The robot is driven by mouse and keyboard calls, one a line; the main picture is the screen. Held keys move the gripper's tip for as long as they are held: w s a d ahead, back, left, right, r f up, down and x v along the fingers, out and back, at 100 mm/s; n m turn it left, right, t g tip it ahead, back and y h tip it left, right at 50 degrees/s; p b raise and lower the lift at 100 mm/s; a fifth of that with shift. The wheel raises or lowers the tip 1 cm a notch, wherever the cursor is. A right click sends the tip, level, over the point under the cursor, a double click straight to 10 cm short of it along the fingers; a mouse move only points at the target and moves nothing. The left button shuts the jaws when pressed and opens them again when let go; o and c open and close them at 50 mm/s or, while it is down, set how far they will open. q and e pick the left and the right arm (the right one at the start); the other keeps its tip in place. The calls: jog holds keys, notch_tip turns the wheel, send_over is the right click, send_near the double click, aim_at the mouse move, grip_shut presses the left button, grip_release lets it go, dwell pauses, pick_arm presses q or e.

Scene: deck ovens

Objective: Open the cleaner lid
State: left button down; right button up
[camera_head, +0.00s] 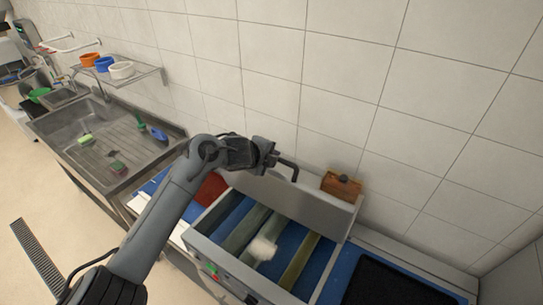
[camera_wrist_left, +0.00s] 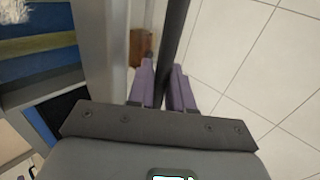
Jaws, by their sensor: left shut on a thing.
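The cleaner (camera_head: 225,258) is a grey metal box with its top open, showing blue strips and rollers inside. Its lid (camera_head: 310,200) looks like the grey panel standing raised along the back, near the wall. My left gripper (camera_head: 274,158) is above the lid's left part, shut on a black bar handle (camera_head: 290,165) that bends down toward the lid. In the left wrist view, the purple fingers (camera_wrist_left: 165,82) close around the dark bar (camera_wrist_left: 173,35). The handle's joint with the lid is hard to make out. My right gripper is not in view.
A wooden box (camera_head: 342,186) is by the wall behind the lid. A white fuzzy thing (camera_head: 263,248) lies over the open cleaner. A dark mat (camera_head: 385,284) lies on the blue counter at right. A steel sink (camera_head: 105,140) is at left. The tiled wall is close behind.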

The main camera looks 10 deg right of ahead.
pick_arm(q)
jog(key=shift+w+d+f, duration=0.1)
jog(key=shift+w+f, duration=0.1)
jog(key=shift+f, duration=0.3)
jog(key=c, duration=1.2)
grip_release()
jog(key=shift+o, duration=0.2)
jog(key=shift+r, duration=0.2)
jog(key=shift+s+r, duration=0.1)
jog(key=shift+r, duration=0.05)
jog(key=b+v, duration=0.3)
jog(key=v, duration=0.7)
jog(key=shift+r+b, duration=0.2)
jog(key=shift+b, duration=0.1)
